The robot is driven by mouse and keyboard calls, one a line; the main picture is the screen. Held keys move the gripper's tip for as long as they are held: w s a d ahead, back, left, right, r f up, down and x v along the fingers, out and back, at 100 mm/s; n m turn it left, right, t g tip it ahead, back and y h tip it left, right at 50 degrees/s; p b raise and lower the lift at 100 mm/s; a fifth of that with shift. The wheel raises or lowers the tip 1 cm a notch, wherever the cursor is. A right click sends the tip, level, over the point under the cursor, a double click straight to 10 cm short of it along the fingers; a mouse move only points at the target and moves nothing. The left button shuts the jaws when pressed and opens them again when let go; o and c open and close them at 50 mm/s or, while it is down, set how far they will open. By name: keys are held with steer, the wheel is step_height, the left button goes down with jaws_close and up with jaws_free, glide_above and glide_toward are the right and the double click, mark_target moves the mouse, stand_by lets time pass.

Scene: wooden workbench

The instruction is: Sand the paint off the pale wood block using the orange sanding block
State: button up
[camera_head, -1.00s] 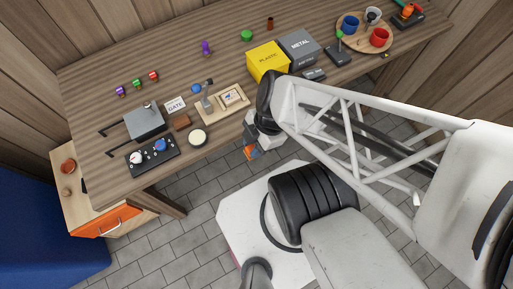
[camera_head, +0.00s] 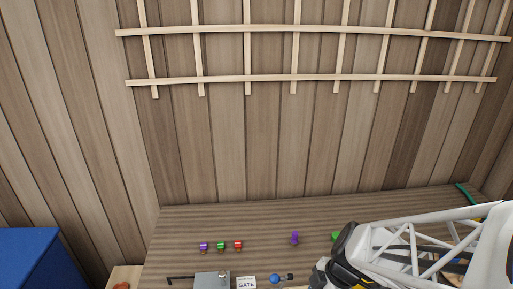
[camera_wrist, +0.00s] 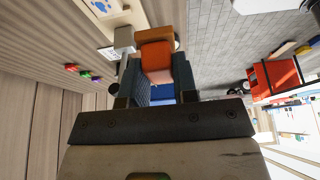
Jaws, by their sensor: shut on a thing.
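My gripper (camera_wrist: 160,76) is shut on the orange sanding block (camera_wrist: 157,60) in the wrist view. The block sticks out beyond the two dark fingers, with a browner band at its far end. Something blue shows between the fingers below it. A pale wooden piece with blue marks (camera_wrist: 102,8) is cut off at the top of the wrist view; I cannot tell if it is the pale wood block or its board. A grey metal part (camera_wrist: 123,42) stands beside the held block. In the head view the gripper and pale block are out of frame.
On the bench (camera_head: 300,215) stand small purple, green and red pieces (camera_head: 221,246), a purple figure (camera_head: 295,238), a grey box (camera_head: 212,281), a GATE sign (camera_head: 246,282) and a blue ball (camera_head: 275,279). A lattice (camera_head: 300,78) hangs on the wall. The bench's back strip is mostly clear.

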steer(key=w+d, duration=0.2)
steer(key=w, duration=0.5)
steer(key=shift+r, duration=0.3)
steer(key=shift+f, duration=0.15)
